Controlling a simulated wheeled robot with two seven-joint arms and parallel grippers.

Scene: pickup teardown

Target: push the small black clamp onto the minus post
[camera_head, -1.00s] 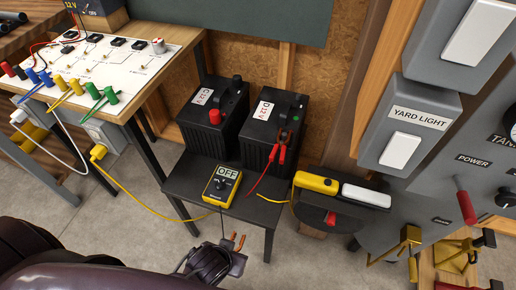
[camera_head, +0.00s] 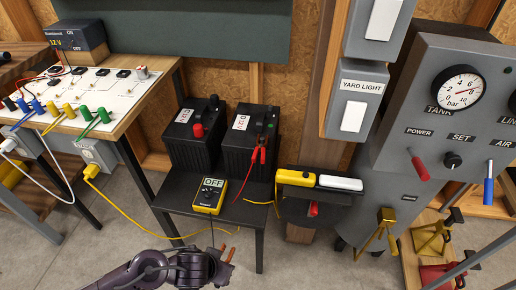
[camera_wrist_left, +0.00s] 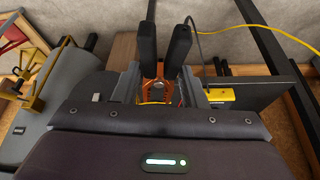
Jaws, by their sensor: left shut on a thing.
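The small black clamp with copper jaws (camera_head: 229,254) is held by my left gripper (camera_head: 207,265), low in front of the black table's edge. In the left wrist view its copper-orange part (camera_wrist_left: 160,90) shows between the gripper's sides. The clamp is apart from both batteries. Battery C (camera_head: 190,140) and battery D (camera_head: 248,145) stand upright on the black table. A red post (camera_head: 198,130) and a dark post (camera_head: 214,102) show on battery C. Red clamp handles (camera_head: 258,155) hang at battery D's front. Which post is marked minus is unreadable. My right gripper is out of view.
A yellow multimeter (camera_head: 210,195) reading OFF lies on the black table (camera_head: 185,192) in front of the batteries. A yellow-and-white device (camera_head: 318,180) sits to the right. The white wiring board (camera_head: 105,95) is left, the grey control panel (camera_head: 440,110) right.

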